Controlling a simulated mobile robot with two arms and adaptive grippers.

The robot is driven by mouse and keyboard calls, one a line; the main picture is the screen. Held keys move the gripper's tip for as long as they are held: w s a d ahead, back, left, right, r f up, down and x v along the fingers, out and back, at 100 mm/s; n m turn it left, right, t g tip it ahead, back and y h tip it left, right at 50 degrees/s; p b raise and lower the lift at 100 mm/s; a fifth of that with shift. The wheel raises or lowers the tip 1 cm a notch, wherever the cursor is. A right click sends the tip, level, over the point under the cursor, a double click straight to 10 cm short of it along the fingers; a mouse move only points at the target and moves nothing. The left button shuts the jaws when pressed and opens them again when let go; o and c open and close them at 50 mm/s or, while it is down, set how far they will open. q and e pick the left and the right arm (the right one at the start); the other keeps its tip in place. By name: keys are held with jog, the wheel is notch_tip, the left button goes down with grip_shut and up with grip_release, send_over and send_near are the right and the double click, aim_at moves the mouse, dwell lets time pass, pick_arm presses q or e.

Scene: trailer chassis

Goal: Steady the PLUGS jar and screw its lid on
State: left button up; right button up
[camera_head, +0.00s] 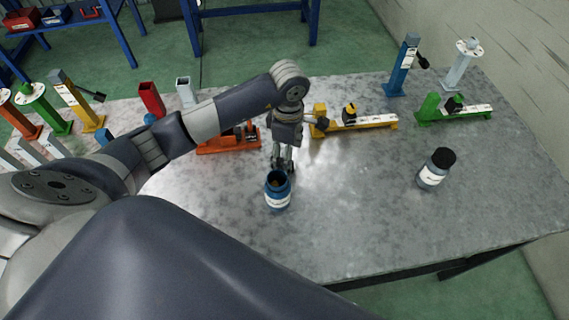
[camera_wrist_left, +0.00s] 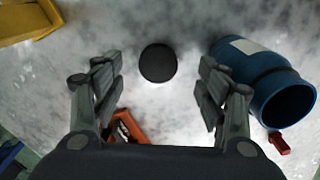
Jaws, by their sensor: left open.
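An open blue jar (camera_head: 277,191) with a white label stands upright near the middle of the table; its label is too small to read. It also shows at the right of the left wrist view (camera_wrist_left: 262,80), mouth uncovered. A round black lid (camera_wrist_left: 158,63) lies flat on the table in the left wrist view, centred between my left gripper's fingers. In the head view the lid is hidden. My left gripper (camera_head: 283,163) is open and empty, pointing down just behind the blue jar; its two fingers (camera_wrist_left: 160,88) are apart from the lid. My right gripper is not in view.
A second jar (camera_head: 435,169) with a black lid stands at the right. Behind my left gripper are an orange stand (camera_head: 229,143), a yellow stand (camera_head: 356,122) and a green one (camera_head: 455,112). Several coloured posts stand at the left. The table's front right is clear.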

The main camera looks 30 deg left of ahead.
pick_arm(q)
jog(key=shift+f, duration=0.15)
jog(key=f+p, duration=0.2)
jog(key=f, duration=0.2)
jog(key=shift+a+f+p, duration=0.1)
jog(key=shift+a+p, duration=0.1)
jog(key=shift+p, duration=0.15)
jog(key=shift+f, duration=0.35)
jog(key=c, duration=0.8)
